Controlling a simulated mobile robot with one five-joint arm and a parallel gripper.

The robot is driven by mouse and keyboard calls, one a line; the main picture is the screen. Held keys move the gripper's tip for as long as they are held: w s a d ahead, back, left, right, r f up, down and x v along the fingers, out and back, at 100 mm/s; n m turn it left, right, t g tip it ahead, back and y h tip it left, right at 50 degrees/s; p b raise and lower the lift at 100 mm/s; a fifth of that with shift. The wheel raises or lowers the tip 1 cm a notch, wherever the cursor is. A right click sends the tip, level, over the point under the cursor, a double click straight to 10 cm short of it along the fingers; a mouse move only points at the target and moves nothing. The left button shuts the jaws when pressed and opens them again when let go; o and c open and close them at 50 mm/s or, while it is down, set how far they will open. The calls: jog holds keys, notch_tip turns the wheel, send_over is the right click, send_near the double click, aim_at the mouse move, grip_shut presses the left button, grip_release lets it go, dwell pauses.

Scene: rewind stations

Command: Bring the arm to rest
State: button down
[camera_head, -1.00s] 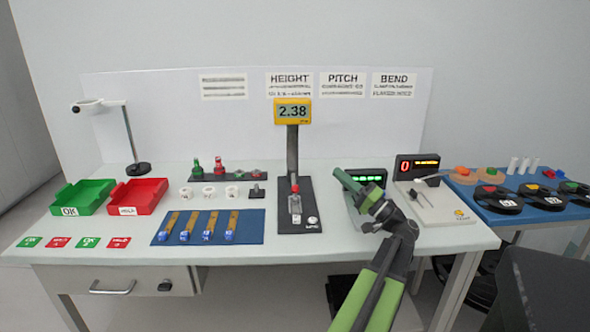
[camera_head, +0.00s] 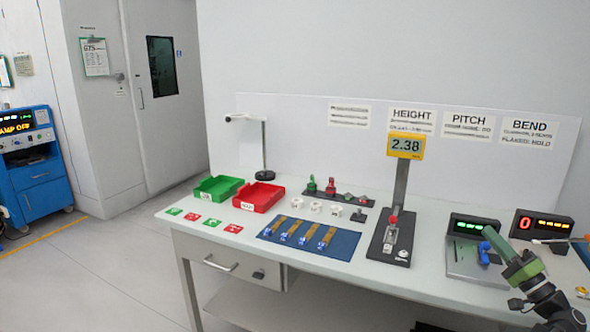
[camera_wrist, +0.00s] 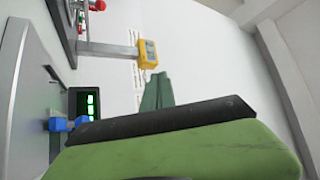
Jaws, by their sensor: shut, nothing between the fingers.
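My gripper (camera_head: 492,238) is at the lower right of the head view, in front of the green-lit display box (camera_head: 474,227). Its green fingers (camera_wrist: 157,92) are together and empty in the wrist view, pointing toward the white wall. My dark arm links run down to the right edge of the head view. A blue piece (camera_head: 484,254) stands on the grey plate by that display, beside my fingers in the picture. It also shows in the wrist view (camera_wrist: 70,123). Whether my gripper touches anything there is unclear.
The white table holds a height gauge (camera_head: 400,200) reading 2.38, a blue mat (camera_head: 285,246) with several strips, a red tray (camera_head: 259,205) and a green tray (camera_head: 213,197). A red-digit display (camera_head: 541,226) stands right. Open floor (camera_head: 95,270) lies left; a blue cabinet (camera_head: 35,165) stands beyond.

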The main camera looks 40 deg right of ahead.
jog(key=w+a+n+y, duration=0.3)
jog(key=w+a+y, duration=0.3)
jog(key=w, duration=0.8)
jog(key=w+a+n+y, duration=0.2)
jog(key=w+a+y, duration=0.35)
jog(key=w, duration=0.85)
jog(key=w+a+f+n+g+y, duration=0.3)
jog(key=w+a, duration=0.6)
jog(key=a, duration=0.3)
jog(key=w+a+f+n+g+y, duration=0.2)
jog(key=w+a+f+g+y, duration=0.1)
jog(key=w+a, duration=0.75)
jog(key=w+a+f+n+g, duration=0.1)
jog(key=a+f+n+g, duration=0.4)
jog(key=a, duration=1.2)
jog(key=w+a+f+n+g, duration=0.1)
jog(key=a+f+g, duration=0.65)
jog(key=a, duration=1.05)
jog(key=s+a+f+n+g+h, duration=0.1)
jog(key=s+a+f+g+h, duration=0.1)
jog(key=s+a+f, duration=0.4)
notch_tip(320, 180, down, 8)
jog(key=s+g+h, duration=0.2)
jog(key=h, duration=0.4)
jog(key=s+d+f+m+h, duration=0.15)
jog(key=d+h, duration=0.25)
jog(key=d, duration=0.5)
notch_tip(320, 180, up, 22)
jog(key=p, duration=2.2)
jog(key=shift+a, duration=0.15)
